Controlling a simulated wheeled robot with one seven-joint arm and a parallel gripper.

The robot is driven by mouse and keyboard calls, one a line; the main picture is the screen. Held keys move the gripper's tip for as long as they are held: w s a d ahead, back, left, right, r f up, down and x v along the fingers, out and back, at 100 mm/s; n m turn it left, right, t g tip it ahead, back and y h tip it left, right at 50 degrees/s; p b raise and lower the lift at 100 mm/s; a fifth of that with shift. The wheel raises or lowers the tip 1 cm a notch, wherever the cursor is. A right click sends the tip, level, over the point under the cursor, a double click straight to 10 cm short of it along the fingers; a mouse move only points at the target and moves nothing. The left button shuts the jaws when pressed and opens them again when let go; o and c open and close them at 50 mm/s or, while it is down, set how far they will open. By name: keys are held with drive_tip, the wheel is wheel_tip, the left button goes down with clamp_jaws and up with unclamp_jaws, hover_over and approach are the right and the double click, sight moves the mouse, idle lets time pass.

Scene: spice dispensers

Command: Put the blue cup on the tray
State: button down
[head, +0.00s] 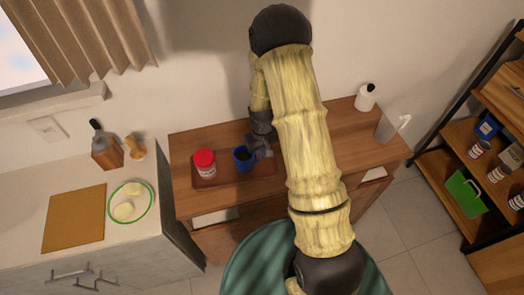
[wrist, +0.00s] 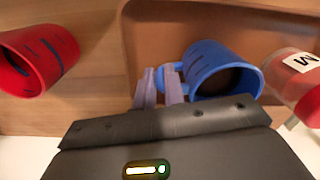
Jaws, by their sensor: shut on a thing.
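The blue cup (head: 242,157) is at the brown tray (head: 262,171), to the right of a red-lidded jar (head: 204,161). My gripper (head: 264,151) reaches it from the right. In the wrist view the fingers (wrist: 160,84) are shut on the handle of the blue cup (wrist: 215,72). The cup looks upright within the outline of the tray (wrist: 150,35). I cannot tell whether its base touches the tray.
A red cup (wrist: 38,58) stands on the wooden table outside the tray in the wrist view. The jar (wrist: 295,85) is close beside the blue cup. A white bottle (head: 365,98) and a clear pitcher (head: 390,126) stand at the table's right end.

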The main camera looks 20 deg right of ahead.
drive_tip(key=c, duration=1.9)
unclamp_jaws()
drive_tip(key=shift+f, duration=0.15)
drive_tip(key=o, duration=0.4)
wheel_tip(320, 180, up, 12)
drive_tip(key=b, duration=0.2)
drive_tip(key=shift+r+b, duration=0.2)
drive_tip(key=shift+b, duration=0.1)
